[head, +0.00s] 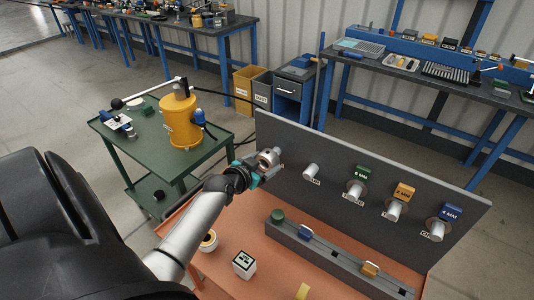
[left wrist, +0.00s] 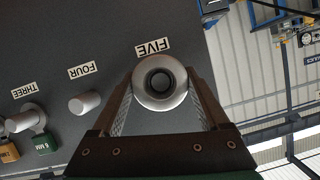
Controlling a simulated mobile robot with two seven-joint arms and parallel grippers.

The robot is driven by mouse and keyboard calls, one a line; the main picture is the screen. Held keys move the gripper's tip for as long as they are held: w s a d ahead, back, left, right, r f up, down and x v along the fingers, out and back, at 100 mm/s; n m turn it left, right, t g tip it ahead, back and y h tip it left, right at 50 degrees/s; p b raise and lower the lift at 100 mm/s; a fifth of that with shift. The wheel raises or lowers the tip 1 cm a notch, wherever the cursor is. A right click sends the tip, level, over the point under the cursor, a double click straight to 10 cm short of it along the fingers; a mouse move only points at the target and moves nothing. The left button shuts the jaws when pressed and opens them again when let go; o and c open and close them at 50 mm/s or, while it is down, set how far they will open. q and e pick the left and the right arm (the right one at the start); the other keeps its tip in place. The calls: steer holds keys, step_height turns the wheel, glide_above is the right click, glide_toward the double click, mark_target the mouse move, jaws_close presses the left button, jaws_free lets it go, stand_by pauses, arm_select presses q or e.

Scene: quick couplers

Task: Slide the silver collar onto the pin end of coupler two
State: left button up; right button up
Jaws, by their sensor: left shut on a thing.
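My left gripper (head: 266,162) is at the left part of the grey upright panel. It is shut on the silver collar (left wrist: 160,83), whose round opening faces the left wrist camera, just below the label FIVE. Whether the collar sits around pin five or in front of it, I cannot tell. Pin four (head: 310,171) is a bare silver stub; it also shows in the left wrist view (left wrist: 84,103). Pin three (head: 353,190) has a green tag. Coupler two (head: 393,211), by order along the panel, has an orange tag above it; its label is too small to read. My right gripper is not in view.
The panel (head: 290,140) stands on an orange table (head: 222,278). A blue-tagged pin (head: 436,231) is at its right end. A grey rail (head: 335,262) with small blocks runs in front of it. A white cube (head: 244,264) stands nearer. A green cart (head: 120,150) carries a yellow cylinder (head: 180,118).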

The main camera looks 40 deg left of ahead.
arm_select(q)
steer(key=shift+s+d+p, duration=0.15)
steer(key=shift+s+p, duration=0.25)
steer(key=shift+s, duration=1)
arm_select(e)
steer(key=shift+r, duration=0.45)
arm_select(q)
steer(key=shift+r, duration=0.1)
steer(key=s, duration=0.2)
steer(key=s+p, duration=0.1)
steer(key=s, duration=0.1)
steer(key=shift+d, duration=0.25)
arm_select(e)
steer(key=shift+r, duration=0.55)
arm_select(q)
steer(key=shift+s, duration=0.1)
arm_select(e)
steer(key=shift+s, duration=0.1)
